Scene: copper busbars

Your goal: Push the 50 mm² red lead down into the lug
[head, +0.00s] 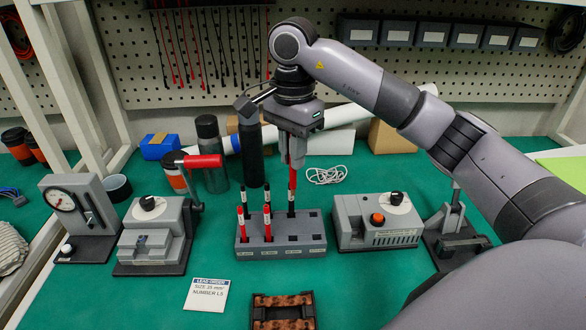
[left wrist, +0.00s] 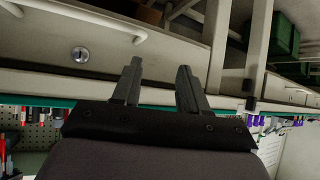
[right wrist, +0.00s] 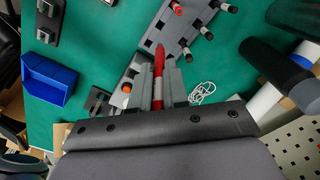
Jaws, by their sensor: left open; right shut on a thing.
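My right gripper (head: 292,162) is shut on a red lead (head: 292,178) above the back right of a grey lead block (head: 312,227). In the right wrist view the red lead (right wrist: 158,62) with a pale band stands between the fingers (right wrist: 158,90). A black piece with a white band (head: 291,203) shows directly below it at the block; I cannot tell whether they touch. Other red and black leads stand in the block's left and middle holes. The lug cannot be made out. My left gripper (left wrist: 154,88) is open and empty, before the bench's drawer front in the left wrist view.
A grey device with an orange button (head: 376,219) stands right of the block, and a red-handled press (head: 155,238) stands left. A tray of copper parts (head: 284,299) and a printed card (head: 207,294) lie in front. Bottles (head: 212,155) stand behind. Green mat between is clear.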

